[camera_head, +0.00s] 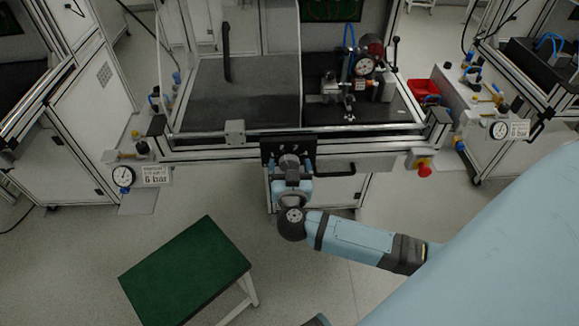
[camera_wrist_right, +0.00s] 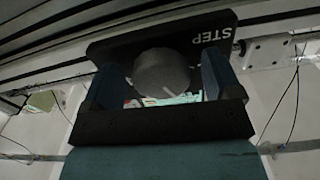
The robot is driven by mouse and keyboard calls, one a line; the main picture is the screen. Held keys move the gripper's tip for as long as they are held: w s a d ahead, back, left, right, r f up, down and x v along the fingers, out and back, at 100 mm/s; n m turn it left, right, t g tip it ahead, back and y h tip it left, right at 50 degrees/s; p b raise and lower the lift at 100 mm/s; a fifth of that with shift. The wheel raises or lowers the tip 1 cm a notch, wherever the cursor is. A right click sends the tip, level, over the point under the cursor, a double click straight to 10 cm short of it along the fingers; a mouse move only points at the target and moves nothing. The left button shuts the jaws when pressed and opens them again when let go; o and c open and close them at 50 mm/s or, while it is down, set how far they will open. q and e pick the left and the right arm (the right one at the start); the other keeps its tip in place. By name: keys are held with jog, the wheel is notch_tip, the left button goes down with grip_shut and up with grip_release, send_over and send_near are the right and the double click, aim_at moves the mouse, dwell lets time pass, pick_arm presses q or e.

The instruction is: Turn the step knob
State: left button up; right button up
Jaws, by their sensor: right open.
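The step knob (camera_wrist_right: 162,72) is a grey round cylinder on a dark panel (camera_wrist_right: 110,48) marked "STEP". A short light mark shows near its lower edge in the right wrist view. My right gripper (camera_wrist_right: 160,80) is open, one finger on each side of the knob, with gaps visible between knob and fingers. In the head view my right gripper (camera_head: 291,168) is at the dark panel (camera_head: 305,145) on the bench's front edge, and the grey knob (camera_head: 289,160) shows between its fingers. My left gripper is not in view.
A red emergency button (camera_head: 424,170) sits right of the panel. A drawer handle (camera_head: 337,173) is close to my right gripper. A green-topped stool (camera_head: 185,270) stands in front on the left.

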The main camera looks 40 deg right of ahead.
jog(key=c, duration=0.9)
jog(key=shift+r+p, duration=0.2)
jog(key=shift+p, duration=0.5)
jog(key=shift+r+m+p, duration=0.15)
jog(key=shift+m+p, duration=0.45)
jog(key=shift+p, duration=0.65)
jog(key=shift+m+p, duration=0.7)
jog(key=shift+p, duration=0.4)
jog(key=shift+c, duration=0.2)
jog(key=shift+a+f+m+p, duration=0.1)
jog(key=shift+f+m+p, duration=0.1)
jog(key=shift+m+p, duration=0.25)
jog(key=shift+m, duration=0.85)
jog(key=shift+f+m+p, duration=0.1)
jog(key=shift+m+p, duration=0.45)
jog(key=shift+m, duration=0.45)
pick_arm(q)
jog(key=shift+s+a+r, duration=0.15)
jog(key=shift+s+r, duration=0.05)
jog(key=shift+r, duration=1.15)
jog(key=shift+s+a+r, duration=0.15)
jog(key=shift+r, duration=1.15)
pick_arm(e)
jog(key=shift+m, duration=0.9)
